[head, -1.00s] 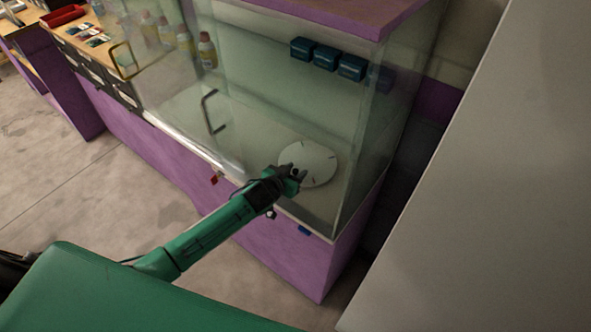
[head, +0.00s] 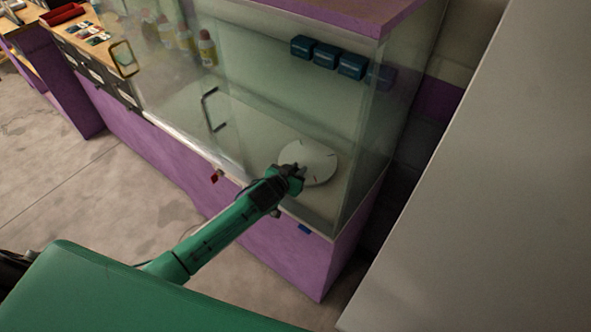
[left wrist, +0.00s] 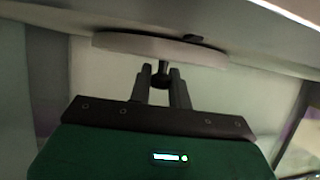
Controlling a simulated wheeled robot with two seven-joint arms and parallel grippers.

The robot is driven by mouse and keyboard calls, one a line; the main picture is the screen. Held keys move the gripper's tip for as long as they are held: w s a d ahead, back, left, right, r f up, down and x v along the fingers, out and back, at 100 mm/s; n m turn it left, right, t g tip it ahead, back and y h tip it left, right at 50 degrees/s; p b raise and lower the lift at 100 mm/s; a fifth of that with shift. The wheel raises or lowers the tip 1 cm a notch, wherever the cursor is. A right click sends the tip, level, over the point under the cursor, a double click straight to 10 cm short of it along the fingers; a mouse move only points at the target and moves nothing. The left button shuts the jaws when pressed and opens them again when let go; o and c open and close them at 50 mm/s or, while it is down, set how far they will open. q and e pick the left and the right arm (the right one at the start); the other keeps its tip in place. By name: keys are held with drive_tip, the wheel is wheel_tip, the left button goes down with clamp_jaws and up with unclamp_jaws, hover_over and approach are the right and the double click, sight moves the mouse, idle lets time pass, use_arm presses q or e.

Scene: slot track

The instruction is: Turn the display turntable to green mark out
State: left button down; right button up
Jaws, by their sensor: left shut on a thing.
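The display turntable (head: 318,160) is a pale round disc with small dark marks, lying on the floor of the glass case. No green mark can be made out on it. My left gripper (head: 298,172) is at the disc's near-left edge, partly covering it. In the left wrist view the turntable (left wrist: 130,44) shows edge-on as a thick white disc with a dark piece on top. A dark round knob (left wrist: 160,79) sits below its rim, between the fingertips of my left gripper (left wrist: 161,82), which is shut on it. My right gripper is not in view.
Glass panes (head: 385,140) stand around the display, with a dark handle (head: 211,109) on the left. Several blue boxes (head: 325,55) are at the back, bottles (head: 206,48) at the left. A large pale panel (head: 490,190) fills the right side.

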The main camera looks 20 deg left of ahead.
use_arm(q)
drive_tip(key=shift+d+n+y+b, duration=0.8)
drive_tip(key=shift+n+y, duration=0.2)
drive_tip(key=shift+y, duration=0.1)
drive_tip(key=shift+r+n+y, duration=0.15)
drive_tip(key=shift+n+y, duration=0.15)
drive_tip(key=shift+y, duration=0.1)
drive_tip(key=c, duration=1.4)
unclamp_jaws()
drive_tip(key=shift+c, duration=0.2)
drive_tip(key=shift+o, duration=0.5)
drive_tip(key=shift+s, duration=0.1)
drive_tip(key=v, duration=0.4)
drive_tip(key=b+v, duration=0.1)
drive_tip(key=v, duration=0.3)
drive_tip(key=b+v, duration=0.1)
drive_tip(key=v, duration=0.3)
drive_tip(key=shift+s, duration=0.3)
drive_tip(key=shift+s+r, duration=0.1)
drive_tip(key=shift+s, duration=0.45)
